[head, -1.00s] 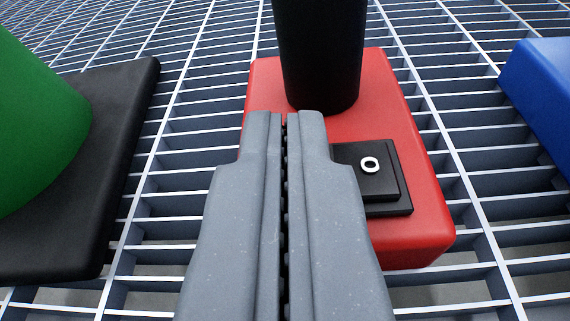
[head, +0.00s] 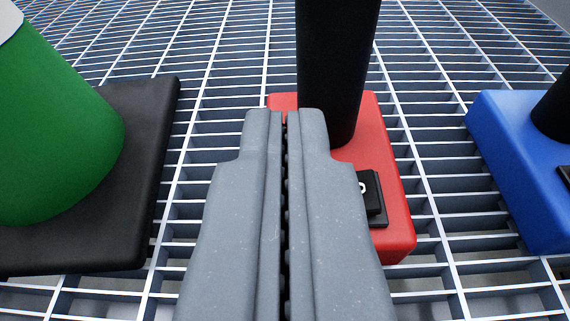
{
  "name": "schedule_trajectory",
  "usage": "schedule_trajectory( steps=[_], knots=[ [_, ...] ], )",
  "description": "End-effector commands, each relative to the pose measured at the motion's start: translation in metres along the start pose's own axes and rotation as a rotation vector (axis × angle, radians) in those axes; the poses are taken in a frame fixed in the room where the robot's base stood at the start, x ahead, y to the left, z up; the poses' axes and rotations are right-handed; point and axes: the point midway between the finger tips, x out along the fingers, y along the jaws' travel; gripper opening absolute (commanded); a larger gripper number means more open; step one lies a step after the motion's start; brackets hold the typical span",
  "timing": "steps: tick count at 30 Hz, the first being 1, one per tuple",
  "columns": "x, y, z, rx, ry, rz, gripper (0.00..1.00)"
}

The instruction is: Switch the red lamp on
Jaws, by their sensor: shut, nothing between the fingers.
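The red lamp's base (head: 392,235) stands on the grating just right of centre, with a black post (head: 335,70) rising from it out of the top of the view. A black rocker switch (head: 376,205) with a white ring mark sits on the near right part of the base. My gripper (head: 285,115) is shut and empty. In the picture it covers the left part of the red base and the left side of the switch. I cannot tell whether it touches anything. The lamp's head is out of view.
A blue base (head: 515,170) with a black post and a partly seen switch stands at the right. A green rounded object (head: 60,130) on a black base (head: 145,170) stands at the left. Open grating (head: 240,50) lies between and behind them.

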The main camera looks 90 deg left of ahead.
Motion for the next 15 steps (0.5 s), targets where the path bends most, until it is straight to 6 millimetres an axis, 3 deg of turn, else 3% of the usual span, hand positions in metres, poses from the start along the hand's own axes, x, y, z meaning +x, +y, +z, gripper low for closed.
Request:
schedule_trajectory(
  steps=[1, 7, 15],
  knots=[
    [-0.013, 0.001, 0.0, 0.004, -0.001, 0.006, 0.0],
    [-0.051, -0.001, 0.002, 0.005, -0.001, 0.005, 0.0],
    [-0.079, -0.005, 0.003, 0.005, 0.001, -0.001, 0.0]
  ],
)
